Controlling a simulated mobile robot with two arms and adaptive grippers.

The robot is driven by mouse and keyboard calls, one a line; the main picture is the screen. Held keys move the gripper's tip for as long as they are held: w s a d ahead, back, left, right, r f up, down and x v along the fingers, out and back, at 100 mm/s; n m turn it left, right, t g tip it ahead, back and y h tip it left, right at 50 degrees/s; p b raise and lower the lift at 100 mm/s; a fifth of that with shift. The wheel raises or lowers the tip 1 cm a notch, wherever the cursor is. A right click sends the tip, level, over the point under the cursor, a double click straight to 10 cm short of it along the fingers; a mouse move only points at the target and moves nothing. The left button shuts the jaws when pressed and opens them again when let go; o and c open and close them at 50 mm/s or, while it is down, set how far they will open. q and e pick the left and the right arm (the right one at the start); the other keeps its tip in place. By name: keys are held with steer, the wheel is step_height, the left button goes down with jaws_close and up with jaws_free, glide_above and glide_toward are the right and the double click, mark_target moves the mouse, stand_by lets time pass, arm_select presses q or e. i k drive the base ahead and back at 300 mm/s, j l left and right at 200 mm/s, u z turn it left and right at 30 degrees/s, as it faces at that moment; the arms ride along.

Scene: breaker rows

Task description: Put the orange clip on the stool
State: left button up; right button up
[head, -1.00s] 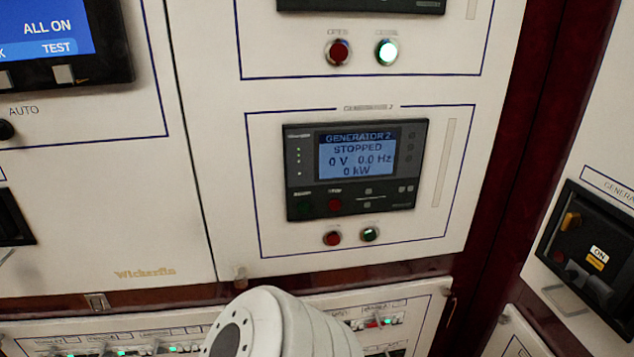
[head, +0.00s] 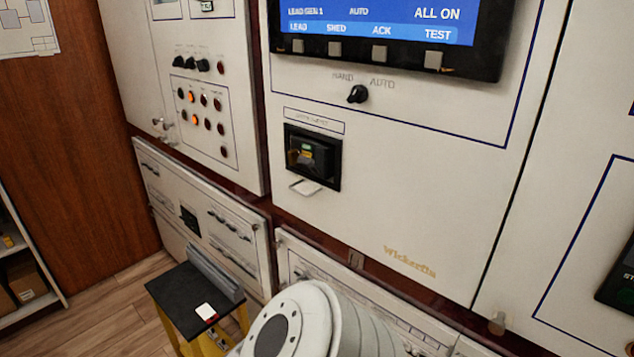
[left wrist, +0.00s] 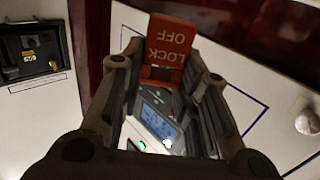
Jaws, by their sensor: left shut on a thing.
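The orange clip (left wrist: 170,42), marked LOCK OFF, is at the fingertips of my left gripper (left wrist: 165,78) in the left wrist view. The gripper is shut on it, and its lower part is partly hidden between the fingers. The stool (head: 168,293) is in the head view at the lower left, with a dark flat top and yellow legs. My left gripper and the clip do not show in the head view. My right gripper is in neither view.
On the stool lie a small white and red card (head: 206,312) and a long grey object (head: 215,275) along its back edge. The dark front left part of the top is bare. Cabinet panels (head: 400,190) stand behind. A shelf (head: 25,275) is at the far left.

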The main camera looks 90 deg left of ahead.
mark_target(172, 285)
steer(key=j+u, duration=0.1)
steer(key=u, duration=0.3)
steer(key=k+j+u, duration=0.1)
steer(key=u, duration=0.3)
steer(key=j+u, duration=0.1)
steer(key=u, duration=0.3)
steer(key=j+u, duration=0.1)
steer(key=u, duration=0.3)
steer(key=j+u, duration=0.4)
steer(key=i+j+u, duration=0.15)
steer(key=j+u, duration=0.2)
steer(key=j, duration=0.25)
steer(key=i+j+u, duration=0.15)
steer(key=j+u, duration=0.25)
steer(key=i+j, duration=0.1)
steer(key=j, duration=0.35)
steer(key=i, duration=0.05)
